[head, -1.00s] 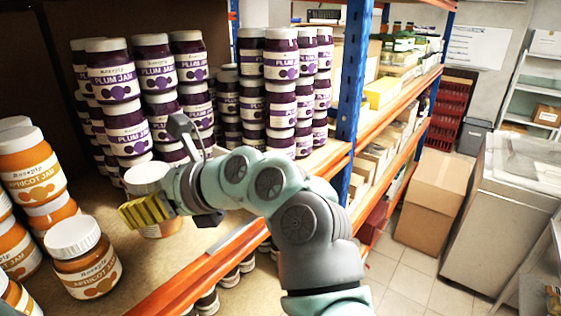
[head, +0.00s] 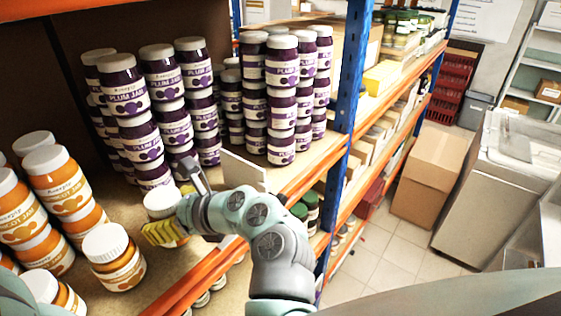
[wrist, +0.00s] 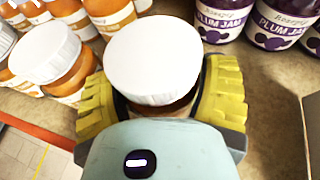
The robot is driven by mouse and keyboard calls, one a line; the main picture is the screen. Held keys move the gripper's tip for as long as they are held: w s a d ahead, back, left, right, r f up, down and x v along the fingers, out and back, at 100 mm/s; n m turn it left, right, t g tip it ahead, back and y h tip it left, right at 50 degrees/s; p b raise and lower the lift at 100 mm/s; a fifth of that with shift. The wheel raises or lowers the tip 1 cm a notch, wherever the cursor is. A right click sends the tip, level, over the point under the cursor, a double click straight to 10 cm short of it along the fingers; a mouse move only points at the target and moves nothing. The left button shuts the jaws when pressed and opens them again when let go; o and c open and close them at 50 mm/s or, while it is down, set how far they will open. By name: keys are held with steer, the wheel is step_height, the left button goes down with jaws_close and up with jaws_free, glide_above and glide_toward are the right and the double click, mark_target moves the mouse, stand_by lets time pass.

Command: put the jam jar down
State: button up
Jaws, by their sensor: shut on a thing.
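My gripper (head: 173,206) is over the orange-edged shelf, its yellow-padded fingers shut on a white-lidded jam jar (head: 160,202). In the wrist view the jar's white lid (wrist: 152,60) sits upright between the two yellow fingers (wrist: 160,100). A little orange-brown glass shows under the lid; its label is hidden. I cannot tell whether its base touches the shelf board (head: 95,215). A loose apricot jam jar (head: 113,258) stands to the left of my gripper, apart from it. Stacked plum jam jars (head: 170,80) stand behind.
Stacked apricot jars (head: 60,190) fill the shelf's left side. A pale upright panel (head: 243,170) stands just right of the held jar, behind my arm. The blue post (head: 345,110) and orange front beam (head: 205,275) bound the shelf. A little bare board lies around the gripper.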

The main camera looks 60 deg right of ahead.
steer(key=shift+f, duration=0.15)
steer(key=o, duration=1.2)
